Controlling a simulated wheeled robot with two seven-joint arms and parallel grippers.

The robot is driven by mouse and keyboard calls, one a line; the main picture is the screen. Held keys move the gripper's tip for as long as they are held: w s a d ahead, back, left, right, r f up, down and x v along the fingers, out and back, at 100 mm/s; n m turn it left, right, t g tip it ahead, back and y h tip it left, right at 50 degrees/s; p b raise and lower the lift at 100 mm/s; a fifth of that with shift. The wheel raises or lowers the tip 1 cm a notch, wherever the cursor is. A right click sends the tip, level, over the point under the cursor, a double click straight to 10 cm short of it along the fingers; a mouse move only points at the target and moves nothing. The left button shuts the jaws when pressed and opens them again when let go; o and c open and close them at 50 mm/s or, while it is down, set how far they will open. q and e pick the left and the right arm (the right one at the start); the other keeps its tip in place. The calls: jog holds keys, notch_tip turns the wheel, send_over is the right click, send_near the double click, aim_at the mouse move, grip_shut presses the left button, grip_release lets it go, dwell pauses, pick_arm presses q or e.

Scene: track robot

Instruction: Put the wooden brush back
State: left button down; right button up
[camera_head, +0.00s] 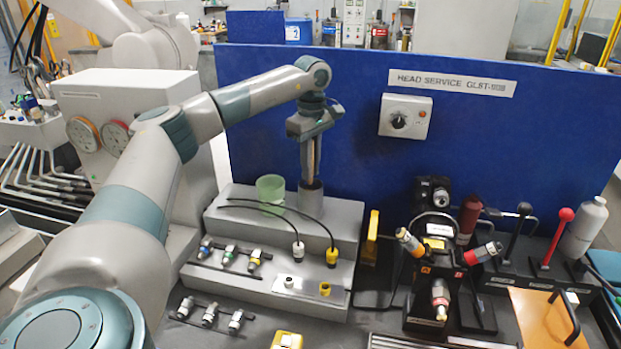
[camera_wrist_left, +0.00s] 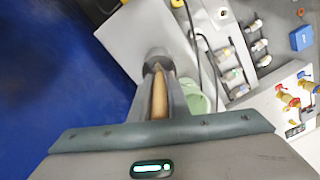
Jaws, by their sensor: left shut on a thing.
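My left gripper (camera_head: 311,170) points straight down over the grey step at the back. It is shut on the wooden brush (camera_wrist_left: 160,95), a tan upright handle between the two fingers. A grey cylindrical cup (camera_head: 311,196) stands on the step directly below. The brush's lower end is at the cup's mouth in both views; I cannot tell how far inside it is. The cup also shows in the left wrist view (camera_wrist_left: 157,54), partly hidden by the fingers. A green translucent cup (camera_head: 270,188) stands to the left. My right gripper is not in view.
A blue panel (camera_head: 350,150) rises close behind the step, with a grey knob box (camera_head: 405,116) on it. Two black cables (camera_head: 290,212) arch over the step to connectors. Levers, bottles and a tool stand (camera_head: 435,255) crowd the right.

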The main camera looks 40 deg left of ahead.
aim_at(311, 183)
pick_arm(q)
jog(key=shift+f, duration=0.15)
jog(key=shift+f+p, duration=1.2)
jog(key=shift+f, duration=1.1)
jog(key=shift+f, duration=0.1)
jog(key=shift+f, duration=0.15)
jog(key=c, duration=1.7)
grip_release()
